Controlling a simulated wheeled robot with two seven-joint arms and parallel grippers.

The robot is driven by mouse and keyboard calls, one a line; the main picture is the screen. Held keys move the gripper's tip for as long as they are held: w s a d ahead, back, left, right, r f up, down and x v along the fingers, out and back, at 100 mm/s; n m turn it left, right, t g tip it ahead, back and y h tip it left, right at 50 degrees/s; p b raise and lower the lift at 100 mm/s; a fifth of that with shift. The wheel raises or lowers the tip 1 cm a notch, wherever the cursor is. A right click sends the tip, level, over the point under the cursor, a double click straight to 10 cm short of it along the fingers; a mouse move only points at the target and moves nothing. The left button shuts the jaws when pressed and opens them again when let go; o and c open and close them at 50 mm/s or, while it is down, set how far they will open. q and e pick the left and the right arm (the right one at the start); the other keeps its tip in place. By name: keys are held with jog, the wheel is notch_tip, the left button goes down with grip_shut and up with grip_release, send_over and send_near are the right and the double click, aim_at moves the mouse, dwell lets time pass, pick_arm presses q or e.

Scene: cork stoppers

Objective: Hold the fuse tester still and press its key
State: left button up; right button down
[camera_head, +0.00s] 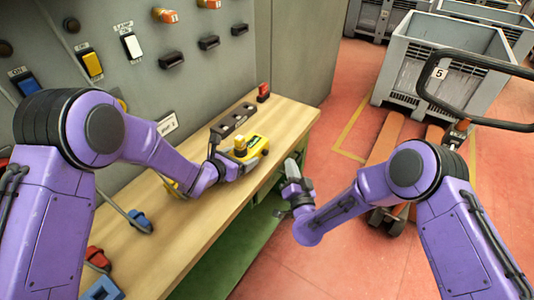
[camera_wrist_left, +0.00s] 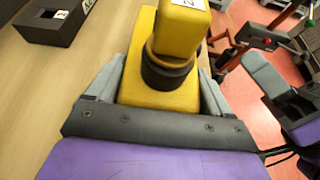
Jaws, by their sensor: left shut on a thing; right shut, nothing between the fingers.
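The yellow fuse tester (camera_head: 256,149) lies on the wooden bench near its right edge. Its key, a yellow block on a black collar (camera_head: 240,145), stands up from the top. My left gripper (camera_head: 229,165) is shut on the tester's body. In the left wrist view, the gripper's grey fingers (camera_wrist_left: 158,88) sit on either side of the yellow body (camera_wrist_left: 150,84), with the key (camera_wrist_left: 180,30) just beyond them. My right gripper (camera_head: 291,178) is shut and empty, apart from the tester, out past the bench's right edge. It also shows in the left wrist view (camera_wrist_left: 262,72).
A black block with slots (camera_head: 234,120) lies just behind the tester; a small red item (camera_head: 263,92) is farther back. Blue (camera_head: 139,220) and red (camera_head: 97,257) items lie on the near bench. A switch panel (camera_head: 225,60) rises behind. A pallet jack and grey crate (camera_head: 440,75) stand right.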

pick_arm(q)
jog(key=o, duration=1.2)
